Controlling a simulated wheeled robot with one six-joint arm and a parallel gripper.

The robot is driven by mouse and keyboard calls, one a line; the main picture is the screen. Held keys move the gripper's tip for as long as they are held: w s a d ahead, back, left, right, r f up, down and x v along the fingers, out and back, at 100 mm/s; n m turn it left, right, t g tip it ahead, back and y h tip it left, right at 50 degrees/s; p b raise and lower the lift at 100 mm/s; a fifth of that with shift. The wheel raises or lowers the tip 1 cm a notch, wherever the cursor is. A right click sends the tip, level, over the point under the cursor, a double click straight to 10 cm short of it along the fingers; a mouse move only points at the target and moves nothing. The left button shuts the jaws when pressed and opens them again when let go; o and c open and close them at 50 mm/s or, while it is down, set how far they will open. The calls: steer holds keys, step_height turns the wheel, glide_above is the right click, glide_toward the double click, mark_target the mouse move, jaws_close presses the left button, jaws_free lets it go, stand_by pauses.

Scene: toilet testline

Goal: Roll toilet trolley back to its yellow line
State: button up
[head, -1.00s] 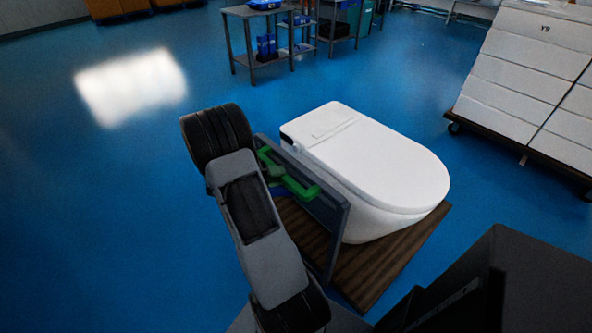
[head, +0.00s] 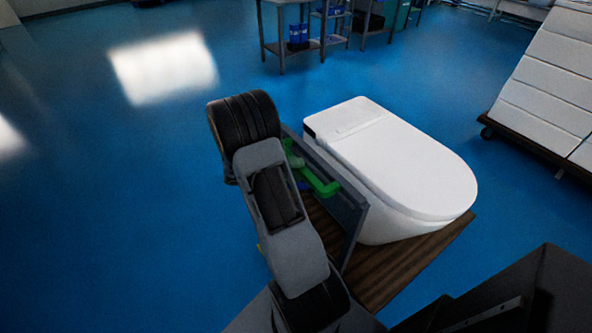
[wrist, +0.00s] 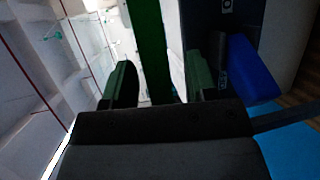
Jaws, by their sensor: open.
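The trolley has a brown wooden deck (head: 405,268) and a dark grey upright panel (head: 340,205). A white toilet (head: 395,165) with its lid shut stands on the deck. A green handle (head: 322,187) is on the panel's left side, partly hidden by my arm. In the wrist view my gripper (wrist: 158,80) is open, with a green bar (wrist: 149,40) between its two fingers; I cannot tell whether they touch it. In the head view the fingers are hidden by my arm.
A dark cart stacked with white boxes (head: 545,95) stands at the right. A metal table (head: 290,45) with blue bins stands at the back. The blue floor (head: 110,190) is clear to the left and behind the toilet. A blue block (wrist: 252,68) shows in the wrist view.

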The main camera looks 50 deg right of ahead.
steer(key=v, duration=1.4)
steer(key=shift+b, duration=0.4)
steer(key=shift+s, duration=0.15)
steer(key=shift+c, duration=0.3)
